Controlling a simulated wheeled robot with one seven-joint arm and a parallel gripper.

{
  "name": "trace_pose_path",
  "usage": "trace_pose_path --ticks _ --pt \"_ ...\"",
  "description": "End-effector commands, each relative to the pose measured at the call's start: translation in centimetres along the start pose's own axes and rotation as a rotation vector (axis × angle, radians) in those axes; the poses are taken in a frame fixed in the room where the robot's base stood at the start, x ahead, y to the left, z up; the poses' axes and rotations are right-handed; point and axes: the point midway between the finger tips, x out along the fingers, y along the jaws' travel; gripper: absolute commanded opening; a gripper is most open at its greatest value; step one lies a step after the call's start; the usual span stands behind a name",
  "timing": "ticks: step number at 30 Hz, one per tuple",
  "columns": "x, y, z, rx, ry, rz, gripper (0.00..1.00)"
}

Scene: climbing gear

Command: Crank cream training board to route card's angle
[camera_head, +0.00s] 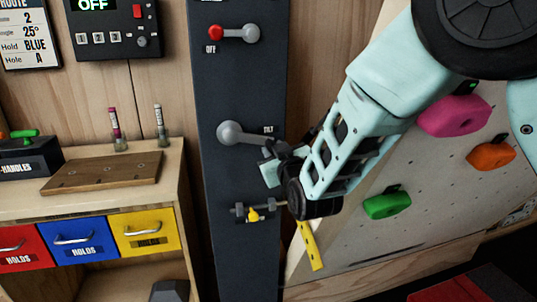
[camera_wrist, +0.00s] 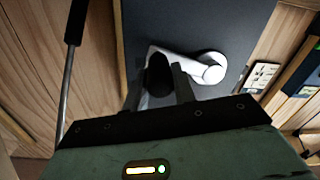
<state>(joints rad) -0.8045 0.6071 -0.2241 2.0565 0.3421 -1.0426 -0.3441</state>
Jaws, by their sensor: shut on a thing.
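The grey tilt crank (camera_head: 232,133) is on a dark column (camera_head: 240,80), below a smaller red-knobbed lever marked OFF. Its arm reaches right to my gripper (camera_head: 270,160). In the wrist view my gripper (camera_wrist: 160,92) is shut on the crank's dark knob (camera_wrist: 158,70), with the pale hub (camera_wrist: 210,68) to its right. The cream training board (camera_head: 400,225) leans at the right, carrying pink, orange and green holds, partly hidden by my arm. The route card (camera_head: 28,35) at upper left reads route 2, angle 25°, hold BLUE. A yellow strip (camera_head: 309,246) shows by the board's edge; its marks are unreadable.
A control box (camera_head: 115,28) displays OFF. A yellow catch (camera_head: 253,215) sits below the crank on the column. At left, a wooden cabinet (camera_head: 172,165) has red, blue and yellow drawers; a brown board and two markers stand on top. A red mat lies at lower right.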

Motion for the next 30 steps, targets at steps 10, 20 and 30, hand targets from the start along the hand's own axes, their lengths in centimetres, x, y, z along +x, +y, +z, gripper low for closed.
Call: trace_pose_path --ticks 10,20,30 --pt "0.2 1.6 -4.8 -0.313 0.015 0.017 0.00" --pt "0.1 1.4 -6.9 -0.524 0.006 0.016 0.00" --pt "0.1 1.5 -6.9 -0.520 -0.002 0.017 0.38"
